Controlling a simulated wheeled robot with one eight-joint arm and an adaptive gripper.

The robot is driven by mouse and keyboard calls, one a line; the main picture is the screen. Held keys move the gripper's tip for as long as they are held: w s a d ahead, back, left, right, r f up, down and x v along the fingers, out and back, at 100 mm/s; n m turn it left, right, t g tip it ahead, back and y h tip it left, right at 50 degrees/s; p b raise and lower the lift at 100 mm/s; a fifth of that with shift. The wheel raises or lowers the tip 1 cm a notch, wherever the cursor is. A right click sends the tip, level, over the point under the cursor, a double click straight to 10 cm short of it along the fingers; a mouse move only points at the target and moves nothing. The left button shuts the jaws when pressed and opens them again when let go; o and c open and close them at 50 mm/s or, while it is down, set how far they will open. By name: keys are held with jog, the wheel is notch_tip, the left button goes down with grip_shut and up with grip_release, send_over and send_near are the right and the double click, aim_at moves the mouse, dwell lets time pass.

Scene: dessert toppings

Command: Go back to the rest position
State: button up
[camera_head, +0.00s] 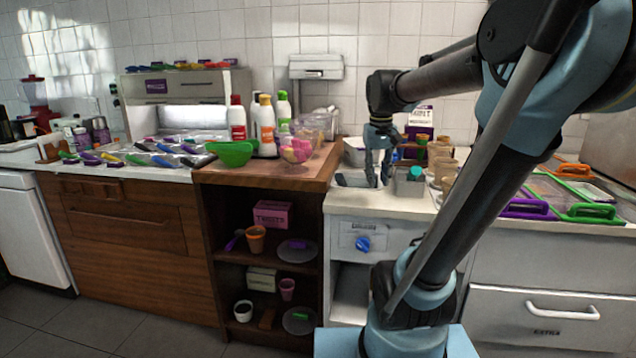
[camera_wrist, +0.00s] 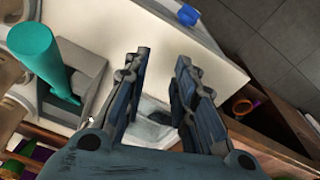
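My gripper (camera_head: 378,165) hangs fingers down over the white counter, near a small sink-like opening (camera_head: 350,181) in its top. In the wrist view my gripper (camera_wrist: 160,75) has its two fingers apart with nothing between them. Left of the fingers in the wrist view, a grey square container (camera_wrist: 85,75) holds a teal-handled tool (camera_wrist: 38,50). In the head view the same grey container (camera_head: 408,187) stands just right of my gripper with the teal top (camera_head: 415,173) showing.
Paper cups (camera_head: 446,165) stand behind and right of the container. Left, a wooden counter holds a green bowl (camera_head: 231,153), a pink bowl (camera_head: 296,150) and sauce bottles (camera_head: 266,125). At the right lie purple-handled (camera_head: 527,208) and green-handled (camera_head: 592,213) lids. The space above the counters is mostly free.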

jog(key=s+d+f+m, duration=0.1)
jog(key=s+f, duration=1.5)
jog(key=f, duration=0.2)
jog(key=shift+s+d+f+t, duration=0.2)
jog(key=shift+s+d+t, duration=0.1)
jog(key=shift+t, duration=0.1)
jog(key=shift+d, duration=0.1)
